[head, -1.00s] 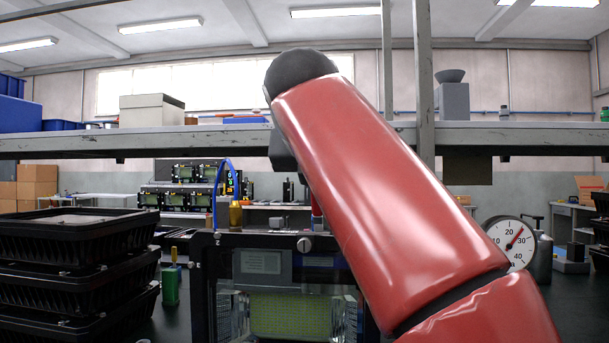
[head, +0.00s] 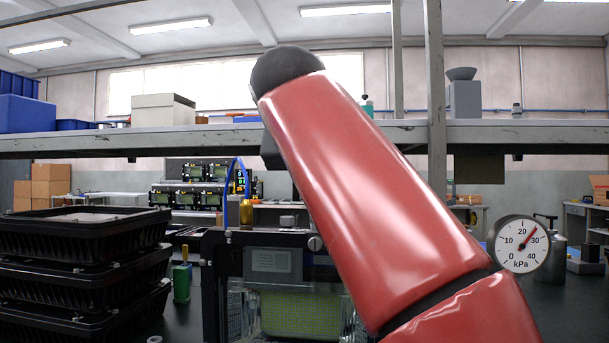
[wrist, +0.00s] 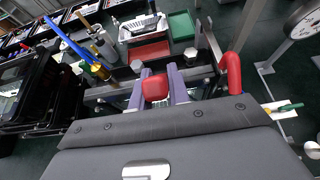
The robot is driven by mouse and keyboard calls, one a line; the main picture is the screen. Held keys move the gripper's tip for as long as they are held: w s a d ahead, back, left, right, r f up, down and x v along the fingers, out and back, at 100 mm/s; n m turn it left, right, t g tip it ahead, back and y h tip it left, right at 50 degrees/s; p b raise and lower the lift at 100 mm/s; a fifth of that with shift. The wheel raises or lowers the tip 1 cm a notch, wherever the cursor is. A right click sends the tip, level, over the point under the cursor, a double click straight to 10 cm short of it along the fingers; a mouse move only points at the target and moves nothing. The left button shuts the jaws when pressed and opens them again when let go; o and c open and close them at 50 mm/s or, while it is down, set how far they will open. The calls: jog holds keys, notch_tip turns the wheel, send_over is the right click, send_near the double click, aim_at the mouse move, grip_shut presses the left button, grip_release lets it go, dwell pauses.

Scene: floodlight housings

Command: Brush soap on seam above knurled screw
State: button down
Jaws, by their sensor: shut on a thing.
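The floodlight housing stands in a dark frame (head: 213,290) with a clear front and a green-lit panel (head: 300,315) inside. A round silver screw (head: 315,243) with a slot sits on the frame's top bar; I cannot make out knurling or the seam above it. In the wrist view, my gripper (wrist: 158,90) has its two grey-purple fingers shut on a red handle (wrist: 154,87). In the head view, my red arm hides my gripper and the right part of the housing.
A blue hose (head: 228,185) rises from a brass fitting behind the frame. A dial gauge (head: 521,244) stands at right. A grey shelf (head: 90,145) crosses above.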

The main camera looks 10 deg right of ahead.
jog(key=shift+w+a, duration=0.25)
jog(key=shift+a, duration=0.65)
dwell(4.3)
jog(key=shift+s+r, duration=0.1)
